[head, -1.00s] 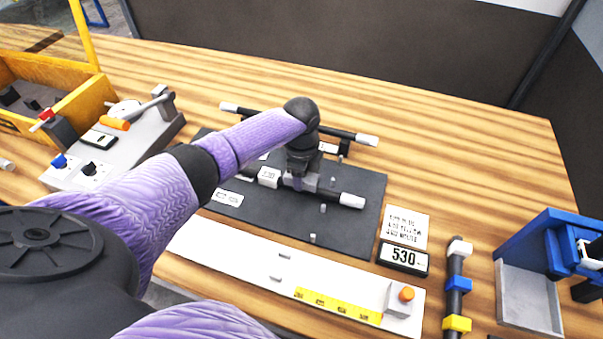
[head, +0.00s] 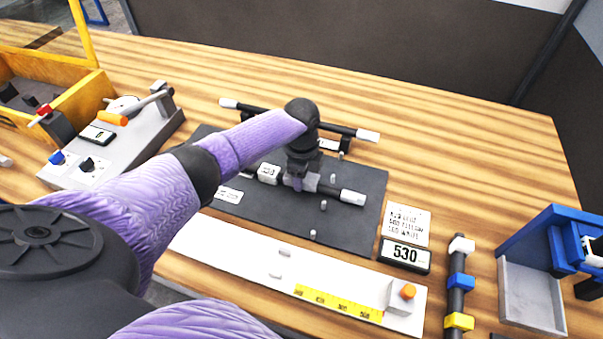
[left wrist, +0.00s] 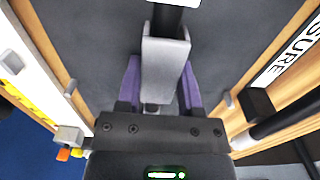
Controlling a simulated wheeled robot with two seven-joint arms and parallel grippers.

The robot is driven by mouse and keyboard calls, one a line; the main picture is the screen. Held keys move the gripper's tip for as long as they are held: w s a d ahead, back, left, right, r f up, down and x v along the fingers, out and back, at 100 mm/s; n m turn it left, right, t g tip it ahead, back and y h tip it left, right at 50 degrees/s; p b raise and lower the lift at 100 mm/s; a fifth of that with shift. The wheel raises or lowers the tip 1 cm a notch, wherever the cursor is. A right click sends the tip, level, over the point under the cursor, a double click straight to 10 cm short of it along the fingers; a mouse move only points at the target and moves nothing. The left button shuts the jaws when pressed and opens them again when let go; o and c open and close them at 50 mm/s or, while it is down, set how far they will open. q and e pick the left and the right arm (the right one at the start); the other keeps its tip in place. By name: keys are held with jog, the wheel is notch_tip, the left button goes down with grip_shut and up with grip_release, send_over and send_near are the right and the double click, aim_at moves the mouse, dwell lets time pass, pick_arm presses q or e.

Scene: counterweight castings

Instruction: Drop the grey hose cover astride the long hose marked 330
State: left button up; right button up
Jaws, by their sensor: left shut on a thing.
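My left gripper (head: 299,184) is shut on the grey hose cover (head: 311,182), low over the dark mat (head: 355,225). In the left wrist view the cover (left wrist: 166,68) is a grey channel between my purple fingers (left wrist: 160,88). The near hose (head: 330,189) is black with a white end and a white tag (head: 268,174) whose number I cannot read surely. It runs in line with the cover and comes out beyond it in the left wrist view (left wrist: 168,18). I cannot tell whether the cover rests on it. My right gripper is not in view.
Another black hose (head: 350,131) with white ends lies behind. A display reading 530 (head: 405,255) and a printed card (head: 407,222) are at right. A white board with a yellow scale (head: 337,303) lies in front. A blue fixture (head: 545,245) stands far right.

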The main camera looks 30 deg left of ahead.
pick_arm(q)
jog(key=shift+f+b, duration=0.35)
jog(key=shift+f, duration=0.2)
jog(key=o, duration=1)
notch_tip(320, 180, up, 7)
jog(key=p, duration=0.7)
jog(key=shift+r, duration=0.15)
